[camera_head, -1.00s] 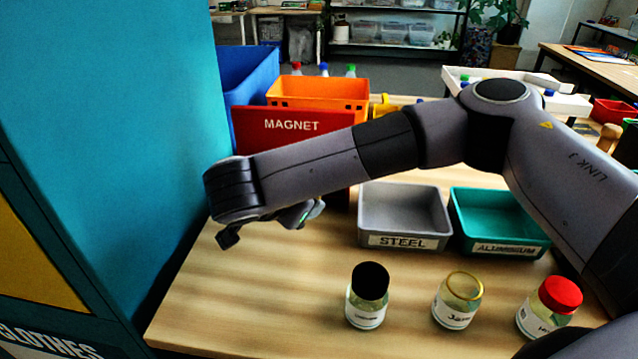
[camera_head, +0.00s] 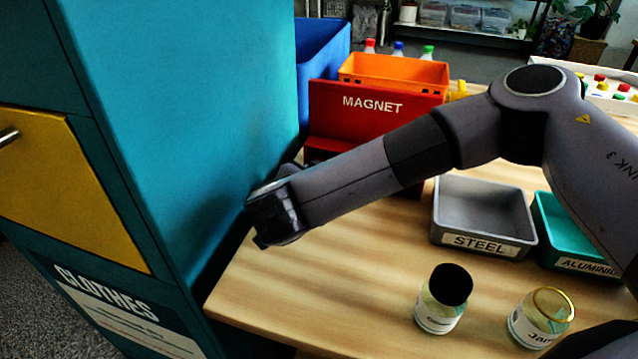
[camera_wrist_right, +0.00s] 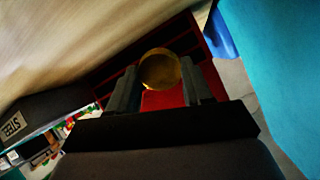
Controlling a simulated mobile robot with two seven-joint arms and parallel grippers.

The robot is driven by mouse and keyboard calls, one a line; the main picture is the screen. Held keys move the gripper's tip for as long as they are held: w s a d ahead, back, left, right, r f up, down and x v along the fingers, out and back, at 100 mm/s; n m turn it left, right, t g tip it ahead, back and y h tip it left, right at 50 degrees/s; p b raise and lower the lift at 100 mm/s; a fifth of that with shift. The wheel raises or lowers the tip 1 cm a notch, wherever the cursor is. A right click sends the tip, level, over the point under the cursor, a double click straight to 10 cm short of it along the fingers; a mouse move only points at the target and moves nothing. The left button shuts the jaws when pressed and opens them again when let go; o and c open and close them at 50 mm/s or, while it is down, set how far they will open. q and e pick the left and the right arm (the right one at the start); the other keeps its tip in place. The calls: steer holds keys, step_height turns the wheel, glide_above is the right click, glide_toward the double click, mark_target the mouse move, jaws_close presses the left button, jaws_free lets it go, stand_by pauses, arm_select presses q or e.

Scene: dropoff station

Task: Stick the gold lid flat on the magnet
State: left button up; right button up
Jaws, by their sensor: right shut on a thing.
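The gold lid (camera_wrist_right: 160,67) is between the two fingers of my right gripper (camera_wrist_right: 159,75) in the right wrist view, its round face showing. The red magnet (camera_head: 340,122), an upright board labelled MAGNET, stands at the back left of the table in the head view. Red parts of it (camera_wrist_right: 165,99) show behind and below the lid in the wrist view. I cannot tell whether the lid touches it. In the head view my right wrist is in front and left of the magnet, near the teal cabinet; its fingers and the lid are hidden there. My left gripper is not in view.
A teal cabinet (camera_head: 185,110) stands close on the left. A grey STEEL bin (camera_head: 440,228) and green ALUMINIUM bin (camera_head: 550,246) lie right of my forearm. A black-lidded jar (camera_head: 438,315) and a gold-rimmed jar (camera_head: 525,328) stand in front. An orange crate (camera_head: 425,74) is behind the magnet.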

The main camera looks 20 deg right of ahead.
steer(key=shift+b+x, duration=0.4)
steer(key=shift+x, duration=0.9)
steer(key=shift+w+d+f+b, duration=0.1)
steer(key=shift+w+d+b, duration=0.35)
steer(key=shift+w, duration=0.25)
steer(key=shift+w+d, duration=0.1)
steer(key=shift+w, duration=0.05)
steer(key=shift+w, duration=0.15)
steer(key=o, duration=1.2)
steer(key=shift+c, duration=0.2)
steer(key=shift+d, duration=0.1)
steer(key=shift+s+a+b, duration=0.15)
steer(key=shift+s+a, duration=0.7)
steer(key=shift+s, duration=0.4)
steer(key=shift+s+a+b, duration=0.15)
steer(key=shift+s+a, duration=0.7)
steer(key=shift+s, duration=0.4)
steer(key=shift+s+a+b, duration=0.15)
steer(key=shift+s+a, duration=0.7)
steer(key=shift+s, duration=0.4)
